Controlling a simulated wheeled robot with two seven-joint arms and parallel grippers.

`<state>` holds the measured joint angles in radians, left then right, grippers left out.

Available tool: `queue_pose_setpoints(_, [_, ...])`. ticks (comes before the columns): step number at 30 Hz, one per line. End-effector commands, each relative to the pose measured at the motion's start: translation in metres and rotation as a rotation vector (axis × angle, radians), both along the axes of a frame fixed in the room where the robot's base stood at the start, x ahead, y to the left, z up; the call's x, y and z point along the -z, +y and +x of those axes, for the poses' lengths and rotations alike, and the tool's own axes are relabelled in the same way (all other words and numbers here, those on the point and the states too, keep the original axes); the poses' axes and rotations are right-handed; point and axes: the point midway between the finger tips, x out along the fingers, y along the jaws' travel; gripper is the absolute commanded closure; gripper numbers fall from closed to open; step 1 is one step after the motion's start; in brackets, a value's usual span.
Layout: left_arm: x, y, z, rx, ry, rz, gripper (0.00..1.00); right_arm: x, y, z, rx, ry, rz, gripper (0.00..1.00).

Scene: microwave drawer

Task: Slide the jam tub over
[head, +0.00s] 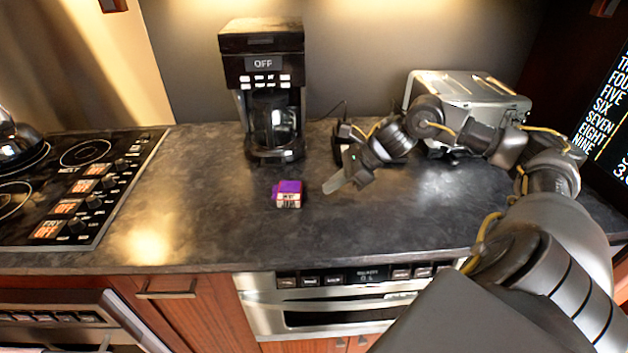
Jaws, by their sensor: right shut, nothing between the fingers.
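The jam tub (288,194), a small box-like tub with a purple top and a pale label, sits on the dark counter in front of the coffee maker. My right gripper (328,190) is shut and empty. Its fingertips are to the right of the tub, at about the same depth, with a small gap between them in the picture. I cannot tell how high the fingertips are above the counter. My left gripper is not in view.
A black coffee maker (264,95) stands behind the tub. A silver toaster (465,95) is behind my right arm. A stovetop (75,185) is at the left. The counter (200,215) is clear left of the tub. A microwave drawer (340,312) is below the front edge.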

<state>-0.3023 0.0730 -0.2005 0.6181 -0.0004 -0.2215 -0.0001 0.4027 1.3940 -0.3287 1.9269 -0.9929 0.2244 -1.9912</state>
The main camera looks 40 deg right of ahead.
Motion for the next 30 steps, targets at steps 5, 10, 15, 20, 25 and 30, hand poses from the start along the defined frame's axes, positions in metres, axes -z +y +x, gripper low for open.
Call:
queue_pose_setpoints(5, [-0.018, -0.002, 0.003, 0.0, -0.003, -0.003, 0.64, 0.002, 0.021, 0.016, -0.002, -0.002, 0.004, 1.0])
queue_pose_setpoints(10, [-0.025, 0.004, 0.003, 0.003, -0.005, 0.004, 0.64, 0.004, 0.032, 0.026, -0.001, -0.001, 0.002, 1.0])
queue_pose_setpoints(15, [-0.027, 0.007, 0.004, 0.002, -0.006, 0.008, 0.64, 0.006, 0.036, 0.029, -0.001, 0.001, 0.0, 1.0])
queue_pose_setpoints(20, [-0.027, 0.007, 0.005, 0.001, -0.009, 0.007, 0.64, 0.007, 0.036, 0.029, 0.0, 0.001, -0.002, 1.0])
queue_pose_setpoints(25, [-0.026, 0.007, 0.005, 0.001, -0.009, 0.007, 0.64, 0.007, 0.038, 0.03, -0.001, 0.001, 0.0, 1.0])
queue_pose_setpoints(30, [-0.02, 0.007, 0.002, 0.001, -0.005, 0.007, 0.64, 0.008, 0.054, 0.037, -0.002, -0.002, 0.002, 1.0])
